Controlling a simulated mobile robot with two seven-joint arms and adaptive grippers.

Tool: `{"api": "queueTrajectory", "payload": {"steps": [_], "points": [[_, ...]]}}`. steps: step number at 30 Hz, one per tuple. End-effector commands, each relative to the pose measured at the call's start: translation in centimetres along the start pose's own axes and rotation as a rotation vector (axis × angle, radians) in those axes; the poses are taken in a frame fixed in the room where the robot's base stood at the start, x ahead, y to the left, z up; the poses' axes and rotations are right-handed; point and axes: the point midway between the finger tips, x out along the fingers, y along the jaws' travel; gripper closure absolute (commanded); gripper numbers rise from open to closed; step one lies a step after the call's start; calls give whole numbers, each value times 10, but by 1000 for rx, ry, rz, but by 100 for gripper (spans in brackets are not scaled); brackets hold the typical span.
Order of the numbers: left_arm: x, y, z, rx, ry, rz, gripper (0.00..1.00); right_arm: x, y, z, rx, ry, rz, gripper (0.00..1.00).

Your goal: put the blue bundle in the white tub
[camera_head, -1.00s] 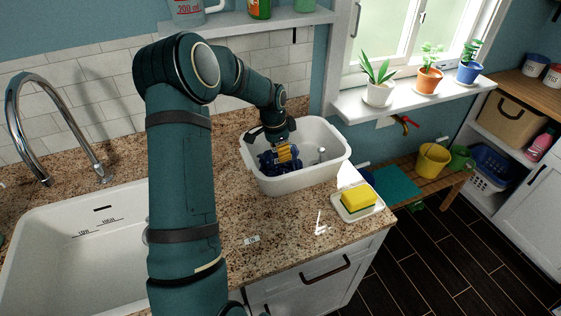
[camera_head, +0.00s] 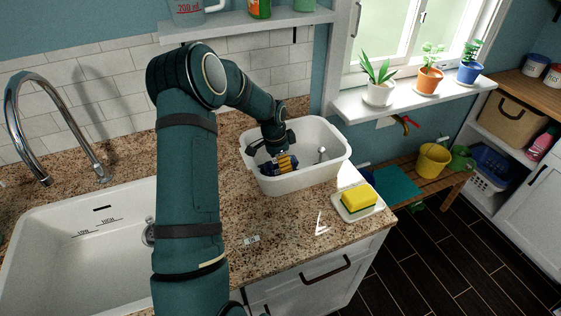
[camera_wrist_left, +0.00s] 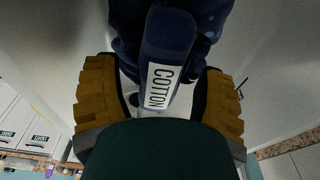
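The white tub (camera_head: 331,159) stands on the granite counter near the wall. My left gripper (camera_head: 286,163) reaches down into it, with its yellow finger pads inside the tub. The dark blue bundle (camera_head: 265,168) is low in the tub at the fingers, mostly hidden by the gripper and the rim. In the left wrist view the bundle (camera_wrist_left: 168,35) shows its band with a white "COTTON" label between the two spread fingers. Gaps show beside the band, so the gripper looks open. I cannot tell whether the bundle rests fully on the tub floor. My right gripper is not in view.
A yellow sponge (camera_head: 358,197) on a white dish (camera_head: 344,208) sits right of the tub near the counter edge. The white sink (camera_head: 80,255) is at left with a chrome faucet (camera_head: 58,100). A wall shelf (camera_head: 245,26) hangs above. The counter's front middle is mostly clear.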

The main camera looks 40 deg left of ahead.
Motion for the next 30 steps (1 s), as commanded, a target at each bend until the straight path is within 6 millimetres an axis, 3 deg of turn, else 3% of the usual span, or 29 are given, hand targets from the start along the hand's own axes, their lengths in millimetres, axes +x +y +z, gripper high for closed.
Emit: {"api": "queueTrajectory", "payload": {"steps": [10, 24, 30], "points": [[-11, -1, -1, 0, 2, -3, 30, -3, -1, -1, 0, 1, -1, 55], [-100, 0, -1, 0, 2, -3, 30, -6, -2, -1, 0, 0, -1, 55], [-120, 0, -1, 0, 1, 0, 30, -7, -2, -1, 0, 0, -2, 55]]}}
